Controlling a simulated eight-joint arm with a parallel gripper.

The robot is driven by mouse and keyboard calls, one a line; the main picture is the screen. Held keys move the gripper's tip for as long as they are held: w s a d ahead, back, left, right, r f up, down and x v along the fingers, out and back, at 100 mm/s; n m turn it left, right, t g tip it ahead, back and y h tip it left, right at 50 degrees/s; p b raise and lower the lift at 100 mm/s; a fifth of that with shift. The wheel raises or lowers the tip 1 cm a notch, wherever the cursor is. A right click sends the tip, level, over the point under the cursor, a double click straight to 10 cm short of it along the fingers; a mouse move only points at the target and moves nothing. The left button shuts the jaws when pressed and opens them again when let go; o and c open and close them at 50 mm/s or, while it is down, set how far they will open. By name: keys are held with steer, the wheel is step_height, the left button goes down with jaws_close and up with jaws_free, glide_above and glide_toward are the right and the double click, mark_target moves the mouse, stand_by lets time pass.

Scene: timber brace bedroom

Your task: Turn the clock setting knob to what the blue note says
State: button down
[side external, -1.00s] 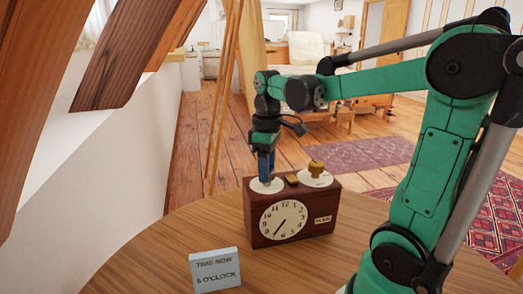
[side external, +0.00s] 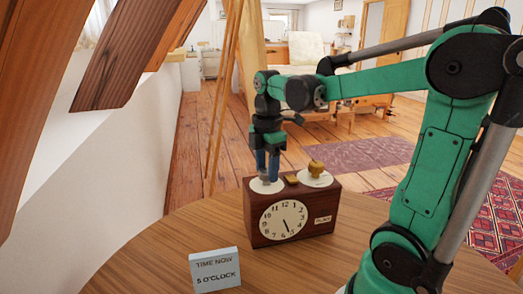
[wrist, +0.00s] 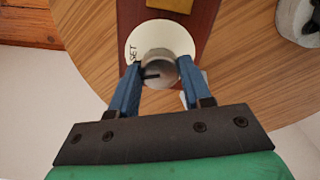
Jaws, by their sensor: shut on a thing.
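A brown wooden clock (side external: 258,236) stands on the round table. Its white dial (side external: 272,216) faces the camera, with the dark hands (side external: 288,228) pointing down and slightly right, near 5. A pale blue note (side external: 215,270) in front reads "TIME NOW 5 O'CLOCK". The silver setting knob (wrist: 157,66) sits on a white disc (wrist: 135,36) marked SET, at the clock's top left in the side view. My gripper (side external: 267,172) is over it, pointing down. In the wrist view its blue fingers (wrist: 158,72) are shut on either side of the knob. A dark line marks the knob.
A brass knob (side external: 316,166) on a second white disc and a small brass block (side external: 292,180) are on the clock top, close to my gripper's right. The wooden tabletop (side external: 160,262) is clear around the note. A sloped white wall with timber beams (side external: 125,65) rises at left.

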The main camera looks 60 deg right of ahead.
mark_target(267, 170)
steer(key=shift+n, duration=0.9)
steer(key=shift+c, duration=1.9)
jaws_free()
steer(key=shift+r, duration=2.8)
